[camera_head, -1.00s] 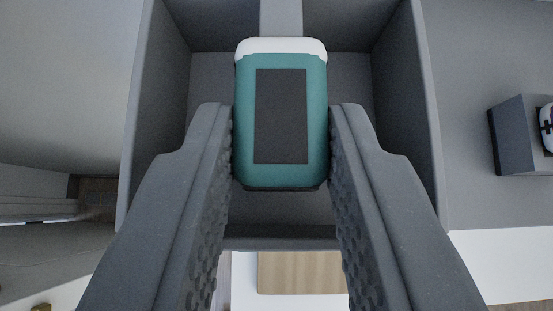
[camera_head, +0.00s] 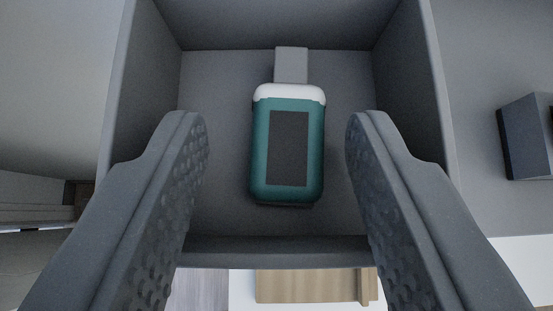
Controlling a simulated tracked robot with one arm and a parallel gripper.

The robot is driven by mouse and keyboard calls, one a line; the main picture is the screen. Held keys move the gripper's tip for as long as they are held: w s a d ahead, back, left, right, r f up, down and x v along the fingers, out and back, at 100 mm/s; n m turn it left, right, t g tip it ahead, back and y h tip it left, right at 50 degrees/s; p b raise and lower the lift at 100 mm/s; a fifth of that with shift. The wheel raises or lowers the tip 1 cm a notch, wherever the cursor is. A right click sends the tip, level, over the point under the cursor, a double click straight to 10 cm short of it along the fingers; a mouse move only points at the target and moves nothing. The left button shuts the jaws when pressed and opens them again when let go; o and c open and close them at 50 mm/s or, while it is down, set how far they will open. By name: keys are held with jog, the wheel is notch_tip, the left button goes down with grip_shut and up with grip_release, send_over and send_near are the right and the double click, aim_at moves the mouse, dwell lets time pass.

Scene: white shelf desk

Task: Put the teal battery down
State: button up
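The teal battery (camera_head: 288,150) has a white top end and a dark panel on its face. It is inside a grey open box (camera_head: 310,250), apparently lying on the box's floor, near the middle. My gripper (camera_head: 278,125) is open, with one textured finger on each side of the battery. There is a clear gap between each finger and the battery, so neither touches it. The battery's underside is hidden.
A grey strip (camera_head: 291,64) shows in the box just beyond the battery's white end. A dark grey block (camera_head: 527,137) stands right of the box. The box walls rise close around my fingers. A wooden piece (camera_head: 310,286) shows below the box's near edge.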

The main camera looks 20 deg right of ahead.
jog(key=shift+s+f, duration=0.1)
jog(key=shift+f, duration=0.1)
jog(key=shift+r+p, duration=0.55)
jog(key=b+v, duration=0.1)
jog(key=v, duration=1.1)
jog(key=s+a+r+n+t+y, duration=0.1)
jog(key=s+a+r, duration=0.3)
jog(key=r, duration=0.5)
jog(key=s+a+r+n+t+y, duration=0.1)
jog(key=s+a+r+t, duration=0.2)
jog(key=a+r, duration=0.4)
jog(key=s+a+r+n+t, duration=0.1)
jog(key=s+a+r, duration=0.4)
jog(key=r, duration=0.6)
jog(key=shift+a+t+y, duration=0.35)
jog(key=shift+t+y, duration=0.05)
notch_tip(320, 180, down, 5)
jog(key=b, duration=0.5)
jog(key=shift+w+r, duration=0.1)
jog(key=shift+r, duration=0.05)
